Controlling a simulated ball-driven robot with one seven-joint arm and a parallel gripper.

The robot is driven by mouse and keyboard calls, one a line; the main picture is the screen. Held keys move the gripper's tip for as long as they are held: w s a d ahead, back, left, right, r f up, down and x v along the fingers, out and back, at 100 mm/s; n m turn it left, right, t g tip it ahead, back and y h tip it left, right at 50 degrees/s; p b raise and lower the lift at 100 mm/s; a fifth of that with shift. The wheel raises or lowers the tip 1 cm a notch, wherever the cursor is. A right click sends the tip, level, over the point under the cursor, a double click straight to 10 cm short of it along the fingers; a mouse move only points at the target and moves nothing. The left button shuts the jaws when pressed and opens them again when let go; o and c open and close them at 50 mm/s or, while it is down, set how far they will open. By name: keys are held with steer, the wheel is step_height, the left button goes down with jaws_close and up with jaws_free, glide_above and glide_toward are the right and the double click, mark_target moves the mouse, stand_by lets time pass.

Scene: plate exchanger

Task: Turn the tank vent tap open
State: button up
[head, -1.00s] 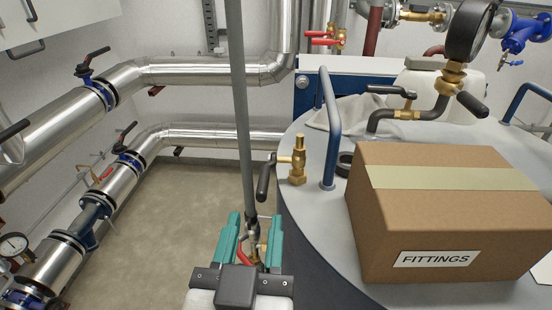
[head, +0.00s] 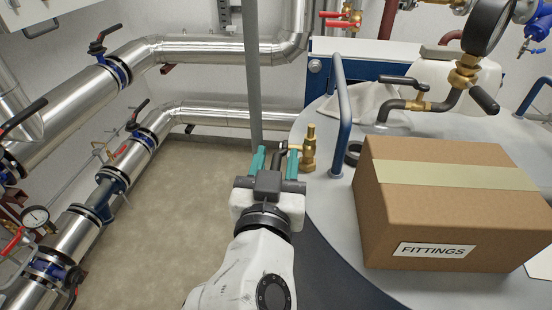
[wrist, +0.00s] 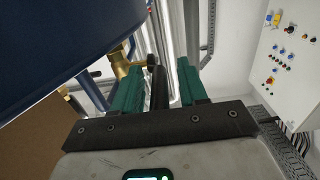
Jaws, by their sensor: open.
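The vent tap (head: 310,150) is a brass fitting standing upright on the left rim of the grey tank top, with a black lever on its left side. My gripper (head: 277,160) is right beside it, just past the tank's edge, with teal fingers. In the wrist view my gripper (wrist: 157,74) is open, and the black lever (wrist: 157,90) lies between the two fingers, with visible gaps on both sides. The brass body (wrist: 122,62) shows behind the left finger. In the head view my gripper hides most of the lever.
A cardboard box (head: 460,215) marked FITTINGS stands on the tank right of the tap. A grey upright pole (head: 253,75) stands behind my gripper. Silver pipes (head: 200,50) run along the left wall. The floor left is clear.

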jaws_close()
steer(key=shift+a, duration=0.15)
stand_by(0.5)
